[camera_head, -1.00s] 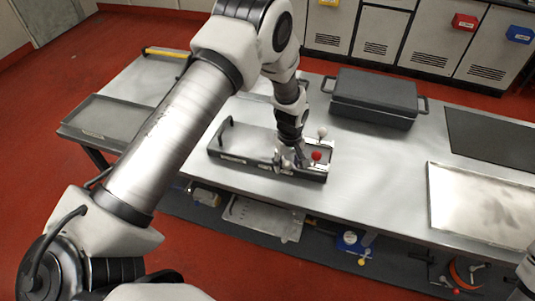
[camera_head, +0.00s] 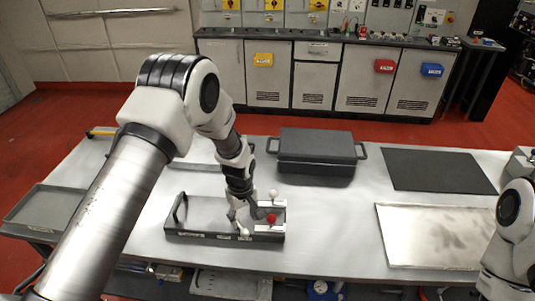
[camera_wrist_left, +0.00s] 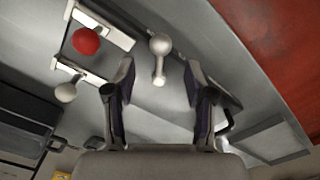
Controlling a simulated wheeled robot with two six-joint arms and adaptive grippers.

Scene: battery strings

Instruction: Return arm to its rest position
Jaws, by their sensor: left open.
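My left gripper (camera_head: 243,214) is over the right part of a dark-framed tray (camera_head: 205,237) on the metal table. It is open, and its two fingers stand apart in the left wrist view (camera_wrist_left: 157,88). A white-balled knob (camera_wrist_left: 160,43) with a short stem shows just beyond and between the fingertips; its ball also shows in the head view (camera_head: 244,233). A red ball (camera_head: 271,218) and another white ball (camera_head: 273,193) sit at the tray's right end. They also appear at upper left in the left wrist view. My right gripper is out of view.
A dark lidded case (camera_head: 317,150) stands behind the tray. A black mat (camera_head: 436,171) and a pale metal plate (camera_head: 428,237) lie to the right. A shallow grey tray (camera_head: 45,211) is at the left. Cabinets (camera_head: 318,75) line the far wall.

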